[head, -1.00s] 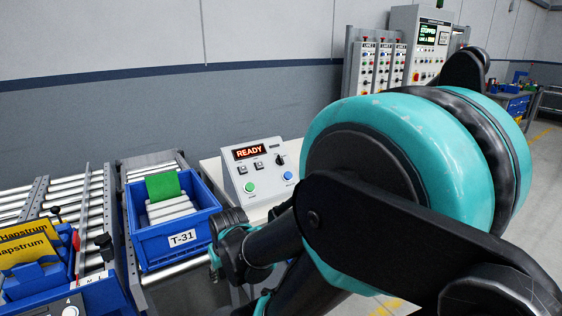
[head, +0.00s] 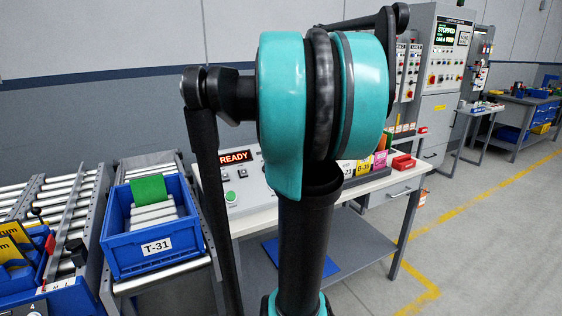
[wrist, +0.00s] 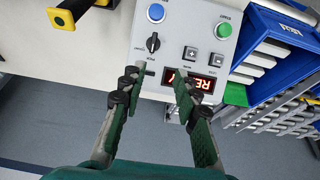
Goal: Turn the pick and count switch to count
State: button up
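A grey control box (head: 236,203) with a lit READY display stands on the white table, partly hidden by my arm in the head view. In the wrist view the box (wrist: 175,30) appears upside down. It carries a black rotary knob (wrist: 152,42), a blue button (wrist: 156,12), a green button (wrist: 224,30) and two small switches (wrist: 203,56). Small labels surround the knob; they and its exact setting are too small to read surely. My gripper (wrist: 155,82) is open and empty, its fingers spread near the display side of the box, apart from the knob.
A blue bin marked T-31 (head: 155,252) sits on rollers left of the box. A yellow and black object (wrist: 70,14) lies on the table in the wrist view. Floor at right is open.

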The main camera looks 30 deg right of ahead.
jog(key=x, duration=0.5)
jog(key=d+x, duration=0.1)
jog(key=x, duration=1)
jog(key=shift+w+d, duration=0.25)
jog(key=shift+w, duration=0.15)
grip_shut()
